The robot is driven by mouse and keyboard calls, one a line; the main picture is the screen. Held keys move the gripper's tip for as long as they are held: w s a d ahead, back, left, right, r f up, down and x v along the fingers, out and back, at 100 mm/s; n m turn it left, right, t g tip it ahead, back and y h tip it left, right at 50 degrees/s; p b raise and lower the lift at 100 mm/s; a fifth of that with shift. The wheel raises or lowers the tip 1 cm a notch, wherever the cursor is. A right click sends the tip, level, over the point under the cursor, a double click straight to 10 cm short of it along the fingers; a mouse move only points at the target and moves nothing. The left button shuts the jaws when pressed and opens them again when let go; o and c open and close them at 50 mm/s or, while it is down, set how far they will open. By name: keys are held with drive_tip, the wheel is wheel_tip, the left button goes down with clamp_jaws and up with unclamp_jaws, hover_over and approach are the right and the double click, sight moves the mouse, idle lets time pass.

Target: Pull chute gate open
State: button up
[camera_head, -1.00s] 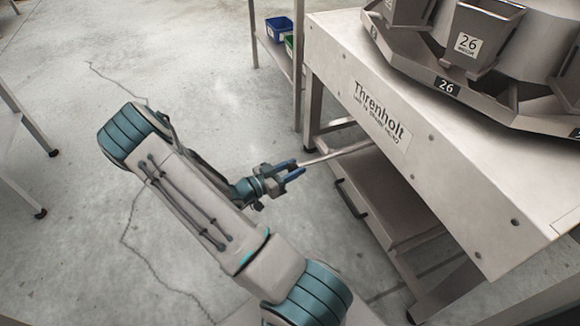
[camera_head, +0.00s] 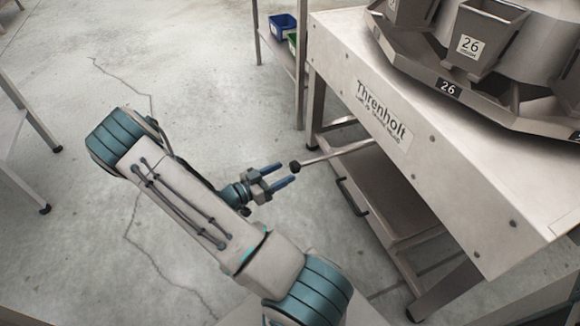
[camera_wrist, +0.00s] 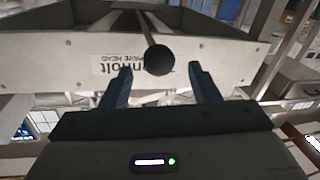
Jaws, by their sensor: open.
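A metal rod with a dark round knob (camera_head: 295,166) sticks out from under the front of the Threnholt weigher table (camera_head: 440,180). I take this rod to be the chute gate handle; the gate itself is hidden.
A low drawer or shelf with a black handle (camera_head: 351,196) is below the rod. A rack with blue (camera_head: 282,27) and green bins stands behind. Weigher buckets marked 26 (camera_head: 482,38) sit on the table. The floor (camera_head: 200,60) behind my arm is clear.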

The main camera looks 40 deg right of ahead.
drive_tip(key=w+a+p, duration=0.1)
drive_tip(key=a, duration=0.8)
drive_tip(key=shift+p, duration=0.35)
drive_tip(key=shift+a, duration=0.1)
